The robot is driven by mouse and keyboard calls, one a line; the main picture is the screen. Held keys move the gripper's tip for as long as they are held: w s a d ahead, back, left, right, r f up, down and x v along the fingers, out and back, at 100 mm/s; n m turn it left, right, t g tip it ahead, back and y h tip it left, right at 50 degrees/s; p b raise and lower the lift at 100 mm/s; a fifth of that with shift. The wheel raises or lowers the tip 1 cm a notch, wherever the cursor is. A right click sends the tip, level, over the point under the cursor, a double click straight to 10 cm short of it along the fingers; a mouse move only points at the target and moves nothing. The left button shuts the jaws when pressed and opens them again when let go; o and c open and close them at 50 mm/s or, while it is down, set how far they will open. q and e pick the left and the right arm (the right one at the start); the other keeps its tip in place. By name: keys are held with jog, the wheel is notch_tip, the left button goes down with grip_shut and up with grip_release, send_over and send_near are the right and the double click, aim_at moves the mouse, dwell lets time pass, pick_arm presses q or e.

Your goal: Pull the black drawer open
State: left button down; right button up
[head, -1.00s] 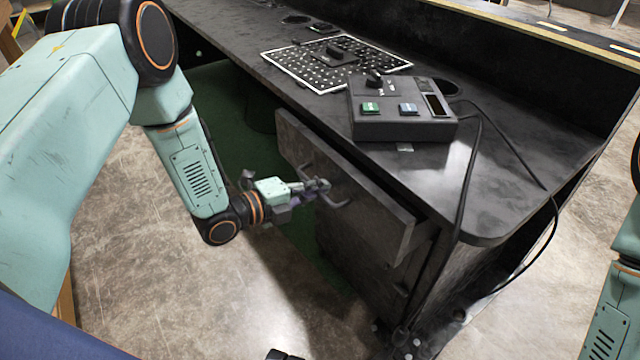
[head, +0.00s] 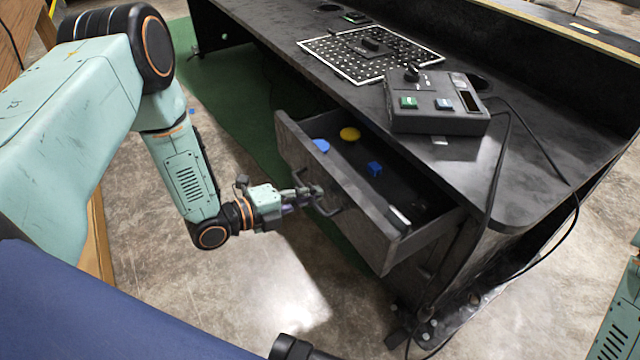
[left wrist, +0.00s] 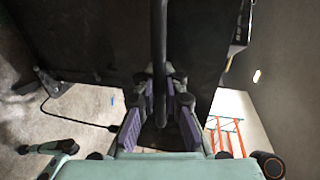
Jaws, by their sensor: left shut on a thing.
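The black drawer (head: 367,228) stands pulled out from under the black desk, with its inside showing from above. Its dark bar handle (head: 334,208) is on the front panel. My left gripper (head: 313,193) is shut on the handle. In the left wrist view the handle (left wrist: 159,45) runs as a dark vertical bar down between the purple-padded fingers of my left gripper (left wrist: 160,100). The fingers hide part of the handle in the head view. My right gripper is out of view; only part of my right arm shows at the right edge.
In the drawer lie a yellow round piece (head: 350,134), a blue cube (head: 375,168), a blue piece (head: 321,145) and a white item (head: 399,217). A console box (head: 435,117) with buttons and a perforated board (head: 335,50) sit on the desk (head: 540,180). Floor before the drawer is clear.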

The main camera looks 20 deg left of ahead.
pick_arm(q)
jog(key=f+p+v, duration=0.3)
jog(key=p+v, duration=0.4)
jog(key=v, duration=0.7)
jog(key=shift+s+a+r, duration=0.2)
jog(key=shift+a, duration=0.1)
jog(key=c, duration=1.8)
grip_release()
jog(key=shift+o, duration=0.4)
jog(key=shift+s, duration=0.1)
jog(key=shift+f, duration=0.15)
jog(key=shift+s, duration=0.1)
jog(key=v, duration=1.1)
jog(key=shift+s+a, duration=0.25)
jog(key=shift+s, duration=0.05)
